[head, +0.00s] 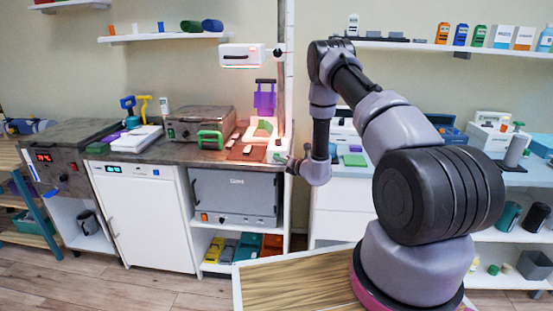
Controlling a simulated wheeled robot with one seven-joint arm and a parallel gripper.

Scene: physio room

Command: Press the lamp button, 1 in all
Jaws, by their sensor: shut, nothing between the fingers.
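A purple item (264,98) stands below the lamp. The dark counter (170,152) has some bare room in front. White shelving (340,210) stands right of my gripper.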

